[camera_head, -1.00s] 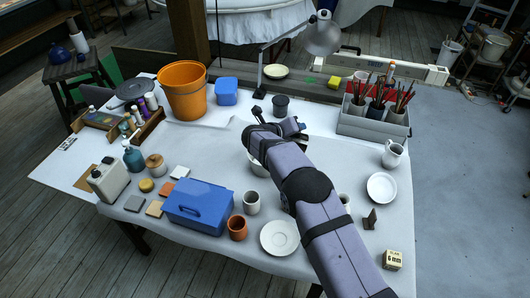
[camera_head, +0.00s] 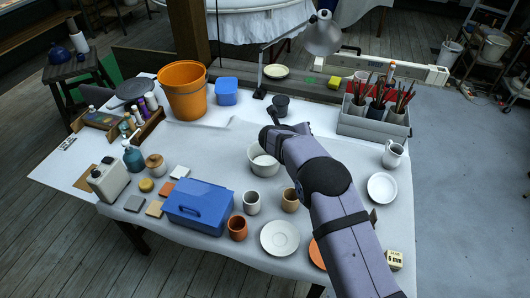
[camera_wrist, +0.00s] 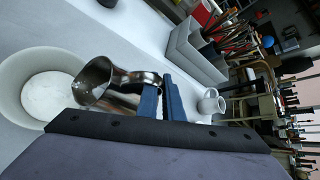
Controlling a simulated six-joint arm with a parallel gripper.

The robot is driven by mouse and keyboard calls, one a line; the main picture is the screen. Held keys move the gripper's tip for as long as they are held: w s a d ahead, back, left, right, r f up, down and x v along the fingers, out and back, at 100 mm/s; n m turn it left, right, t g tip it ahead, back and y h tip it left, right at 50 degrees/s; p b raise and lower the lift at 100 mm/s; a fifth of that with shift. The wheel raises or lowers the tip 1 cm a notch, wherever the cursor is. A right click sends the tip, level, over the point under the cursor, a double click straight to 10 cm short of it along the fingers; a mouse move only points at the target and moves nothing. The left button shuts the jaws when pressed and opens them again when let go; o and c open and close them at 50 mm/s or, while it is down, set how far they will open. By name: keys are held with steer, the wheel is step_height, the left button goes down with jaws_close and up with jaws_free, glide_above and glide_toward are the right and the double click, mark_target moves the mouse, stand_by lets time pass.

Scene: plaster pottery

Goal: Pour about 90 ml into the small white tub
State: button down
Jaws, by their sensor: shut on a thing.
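The white tub (camera_head: 264,161) stands on the table's middle, left of my gripper in the head view. It shows in the wrist view (camera_wrist: 12,82) with a flat white layer inside. My gripper (camera_wrist: 164,99) is shut on a shiny metal jug (camera_wrist: 122,88), whose mouth points toward the tub. The jug appears tipped on its side, close to the tub's rim. I cannot tell its exact height above the tub. No stream shows, and the jug's inside is too dark to read. In the head view my arm hides most of the jug.
A dark cup (camera_head: 281,105) stands behind the tub. A grey tray (camera_head: 372,123) with brush pots stands at back right.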

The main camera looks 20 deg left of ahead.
steer(key=shift+w+d+r+m+y, duration=0.1)
steer(key=shift+w+d+m+y, duration=0.05)
steer(key=shift+d+m+y, duration=0.4)
steer(key=shift+d+f+m+g+y+b, duration=0.2)
steer(key=shift+f+y+b, duration=0.1)
steer(key=shift+f+b, duration=0.25)
steer(key=shift+d+f+m+g+y+b, duration=0.15)
steer(key=shift+f+g+y+b, duration=0.1)
steer(key=shift+f+b, duration=0.25)
steer(key=shift+r, duration=0.1)
steer(key=shift+w+d, duration=0.1)
stand_by(0.9)
steer(key=shift+d+m+y, duration=0.3)
steer(key=shift+d+y, duration=0.15)
steer(key=shift+y, duration=0.25)
steer(key=w+d+f+m+g+y+p, duration=0.1)
steer(key=d+f+m+y, duration=0.2)
steer(key=d+f+y, duration=0.1)
steer(key=shift+w+d+f+y, duration=0.15)
steer(key=shift+d+f+y, duration=0.4)
steer(key=shift+f, duration=0.85)
steer(key=shift+a, duration=0.1)
